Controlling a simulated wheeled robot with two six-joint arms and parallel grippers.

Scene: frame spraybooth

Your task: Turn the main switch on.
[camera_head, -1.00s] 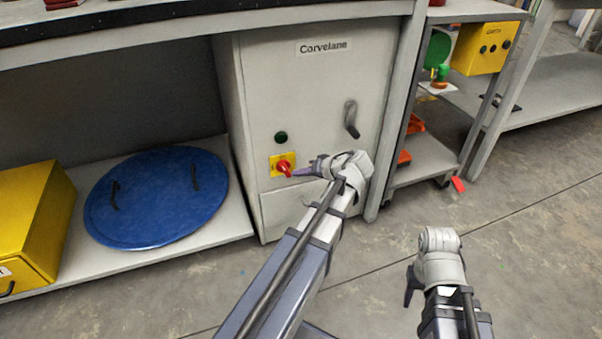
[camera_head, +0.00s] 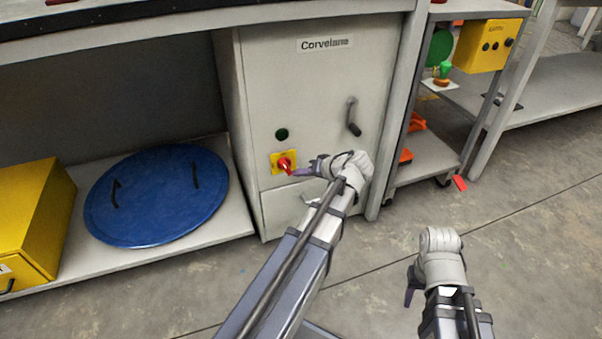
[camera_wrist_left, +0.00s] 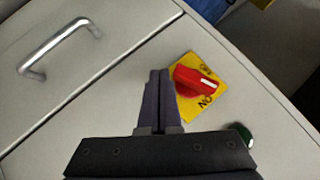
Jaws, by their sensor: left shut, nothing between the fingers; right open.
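The main switch (camera_head: 284,163) is a red rotary knob on a yellow plate on the front of the grey cabinet (camera_head: 310,95). In the left wrist view the knob (camera_wrist_left: 196,80) has a white mark pointing right, between the ON lettering and another mark too small to read. My left gripper (camera_head: 300,172) is shut and empty; its fingertips (camera_wrist_left: 160,73) are right beside the knob. I cannot tell whether they touch it. My right gripper (camera_head: 411,285) is open and empty, low over the floor, away from the cabinet.
A green button or lamp (camera_head: 281,134) sits above the switch, and a dark handle (camera_head: 353,117) to its right. A drawer-like panel with a metal handle (camera_wrist_left: 57,47) lies below. A blue lid (camera_head: 155,215) and yellow box (camera_head: 32,220) are on the left shelf.

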